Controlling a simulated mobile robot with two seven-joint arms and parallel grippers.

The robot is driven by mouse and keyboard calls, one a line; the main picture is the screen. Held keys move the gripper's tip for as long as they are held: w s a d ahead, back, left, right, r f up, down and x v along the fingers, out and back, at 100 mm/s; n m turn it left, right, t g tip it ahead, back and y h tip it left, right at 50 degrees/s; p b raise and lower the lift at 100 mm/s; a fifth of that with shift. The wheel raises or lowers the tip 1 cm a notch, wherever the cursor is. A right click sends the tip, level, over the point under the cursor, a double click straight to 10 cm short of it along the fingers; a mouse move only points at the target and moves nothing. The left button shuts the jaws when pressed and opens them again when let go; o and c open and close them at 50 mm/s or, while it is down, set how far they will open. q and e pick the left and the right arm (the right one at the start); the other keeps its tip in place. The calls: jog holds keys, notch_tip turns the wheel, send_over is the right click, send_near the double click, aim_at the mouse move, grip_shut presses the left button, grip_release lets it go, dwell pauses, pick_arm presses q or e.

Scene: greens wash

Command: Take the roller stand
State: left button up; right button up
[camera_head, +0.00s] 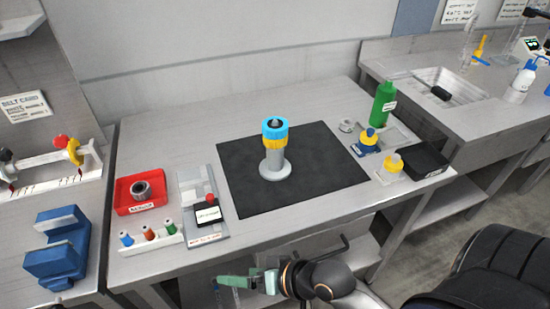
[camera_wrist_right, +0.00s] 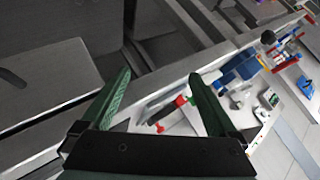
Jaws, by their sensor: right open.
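No label marks the roller stand, so I cannot be sure which thing it is. A grey upright post on a round foot with a blue and yellow top (camera_head: 273,160) stands on the black mat (camera_head: 320,190). A blue slotted block (camera_head: 57,246) sits on the left bench, near a white rack with red and yellow parts (camera_head: 50,165). My right gripper (camera_head: 240,284) is low at the table's front edge, apart from these. In the wrist view its green fingers (camera_wrist_right: 160,74) are spread with nothing between them. My left gripper does not show.
A red tray (camera_head: 124,205) holds a dark ring. A white holder with small bottles (camera_head: 150,240) and a grey plate (camera_head: 193,187) lie left of the mat. A green bottle (camera_head: 382,104), yellow-topped items and a black box (camera_head: 424,160) stand right. A dark chair (camera_head: 490,275) is at lower right.

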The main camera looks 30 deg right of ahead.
jog(key=w+d+r+m+t, duration=0.2)
jog(key=w+r+m+t, duration=0.8)
jog(key=m, duration=0.6)
jog(key=m+g+h, duration=0.2)
jog(key=m+h, duration=1)
jog(key=m, duration=0.9)
send_near(277, 158)
jog(key=shift+w+a, duration=0.15)
jog(key=shift+a, duration=0.35)
jog(key=shift+d+f+m+h, duration=0.2)
jog(key=shift+d+m+h, duration=0.05)
jog(key=shift+m+h, duration=0.05)
jog(key=p+x, duration=0.1)
jog(key=x, duration=1.1)
jog(key=shift+w+d+r+p, duration=0.1)
jog(key=shift+d+p, duration=0.05)
jog(key=shift+p, duration=0.25)
jog(key=shift+c, duration=0.3)
